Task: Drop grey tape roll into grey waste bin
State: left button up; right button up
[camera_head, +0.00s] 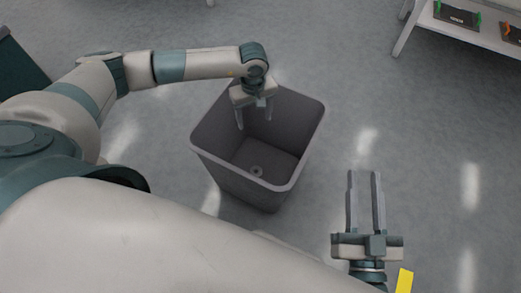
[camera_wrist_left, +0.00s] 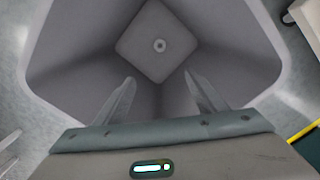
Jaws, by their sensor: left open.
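The grey waste bin (camera_head: 236,188) stands upright on the floor in the middle of the head view, and its inside walls (camera_wrist_left: 235,45) fill much of the left wrist view. The small grey tape roll (camera_head: 256,171) lies flat on the bin's floor; it also shows in the left wrist view (camera_wrist_left: 159,45). My left gripper (camera_head: 254,123) is over the bin, fingers pointing down inside its far rim, open and empty, apart from the roll. My right gripper (camera_head: 364,175) is right of the bin, its two fingers apart with nothing between them.
A white shelf or trolley (camera_head: 470,31) at the top right carries dark items with green and orange ends. A dark green thing (camera_head: 18,72) is at the left edge. A yellow piece (camera_head: 403,281) shows at the bottom right. The grey floor around the bin is clear.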

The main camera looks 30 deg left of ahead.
pick_arm(q)
jog(key=shift+r, duration=0.15)
notch_tip(320, 180, up, 17)
jog(key=p, duration=0.2)
pick_arm(e)
notch_tip(320, 180, down, 7)
jog(key=d+g+h, duration=0.1)
jog(key=g, duration=0.3)
jog(key=shift+d, duration=0.25)
jog(key=shift+s, duration=0.1)
